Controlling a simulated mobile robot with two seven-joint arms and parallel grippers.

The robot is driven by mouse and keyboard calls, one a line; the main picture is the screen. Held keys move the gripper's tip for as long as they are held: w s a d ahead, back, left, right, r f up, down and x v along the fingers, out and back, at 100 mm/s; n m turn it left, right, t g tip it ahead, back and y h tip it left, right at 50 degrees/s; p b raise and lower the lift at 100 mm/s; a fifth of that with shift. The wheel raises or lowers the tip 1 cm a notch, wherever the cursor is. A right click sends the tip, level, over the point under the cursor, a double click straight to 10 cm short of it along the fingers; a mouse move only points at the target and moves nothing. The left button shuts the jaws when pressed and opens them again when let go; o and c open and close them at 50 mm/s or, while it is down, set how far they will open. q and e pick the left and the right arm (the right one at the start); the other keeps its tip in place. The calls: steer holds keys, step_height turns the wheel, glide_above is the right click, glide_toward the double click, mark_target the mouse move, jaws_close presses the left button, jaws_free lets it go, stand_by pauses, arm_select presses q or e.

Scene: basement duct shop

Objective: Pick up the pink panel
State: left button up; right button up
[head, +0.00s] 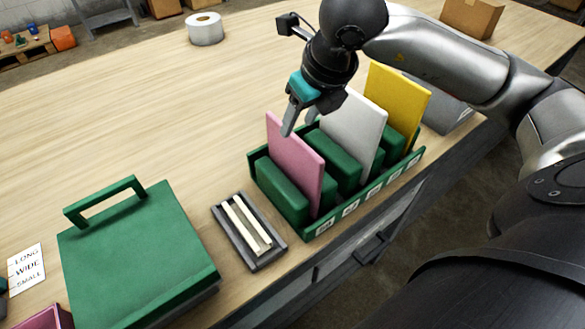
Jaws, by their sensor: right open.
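The pink panel (295,162) stands upright in the leftmost visible slot of a green rack (254,168) near the table's front edge. A white panel (353,130) and a yellow panel (397,100) stand in slots to its right. My right gripper (300,127) is above the rack, just over the pink panel's top edge, pointing down. It is open, with one finger in front of the panel's upper part. Whether the fingers touch the panel cannot be told. My left gripper is not in view.
A grey tray (271,262) with cream strips lies left of the rack. A green box with a handle (135,260), a lettered card (27,268) and a pink bin (45,319) are further left. A white roll (205,28) stands at the back. The table's middle is clear.

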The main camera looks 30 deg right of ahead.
mark_target(289, 145)
steer(key=x, duration=0.3)
steer(key=shift+s+b+x, duration=0.1)
steer(key=shift+b+x, duration=0.1)
steer(key=shift+x, duration=1.05)
steer(key=shift+s+b+x, duration=0.15)
steer(key=shift+b+x, duration=0.05)
steer(key=shift+x, duration=1.1)
steer(key=shift+a, duration=0.15)
steer(key=shift+f+b, duration=0.3)
steer(key=shift+b, duration=0.15)
steer(key=shift+c, duration=0.3)
jaws_close()
